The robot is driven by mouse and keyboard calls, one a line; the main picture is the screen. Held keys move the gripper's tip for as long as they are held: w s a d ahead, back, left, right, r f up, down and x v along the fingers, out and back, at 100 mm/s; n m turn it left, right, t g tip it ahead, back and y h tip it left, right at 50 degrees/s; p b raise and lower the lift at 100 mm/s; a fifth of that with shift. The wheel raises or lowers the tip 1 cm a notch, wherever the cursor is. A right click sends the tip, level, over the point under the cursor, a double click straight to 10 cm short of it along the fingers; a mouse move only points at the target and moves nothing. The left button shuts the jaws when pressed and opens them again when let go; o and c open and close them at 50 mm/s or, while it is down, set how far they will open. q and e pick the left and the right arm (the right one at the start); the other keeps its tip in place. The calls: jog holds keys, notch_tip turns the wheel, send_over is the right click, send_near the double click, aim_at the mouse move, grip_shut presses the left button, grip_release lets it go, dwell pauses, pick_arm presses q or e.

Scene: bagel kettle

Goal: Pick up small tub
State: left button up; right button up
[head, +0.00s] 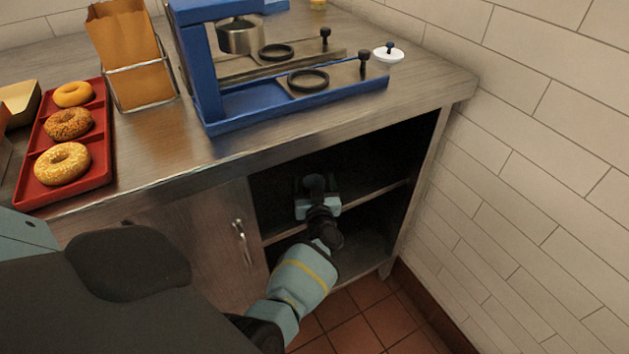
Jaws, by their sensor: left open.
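My left gripper (316,186) reaches into the open cabinet (279,182), at the level of its upper shelf (375,190). The gripper is open, pointing away from me into the dark inside. Its own body and wrist cover most of what lies in front of it. I cannot make out a small tub; a dark greenish shape by the fingers is too dim to tell apart from the gripper. My right gripper is not in view.
The metal counter (160,140) above holds a blue stand (290,108), a red tray (98,170) with bagels, a paper bag in a wire holder (143,88) and a white knobbed disc (389,57). A closed door (205,235) is left of the opening; a tiled wall (520,180) is right.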

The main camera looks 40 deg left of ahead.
pick_arm(q)
jog(key=shift+x, duration=0.85)
jog(key=c, duration=1)
jog(key=shift+c, duration=0.2)
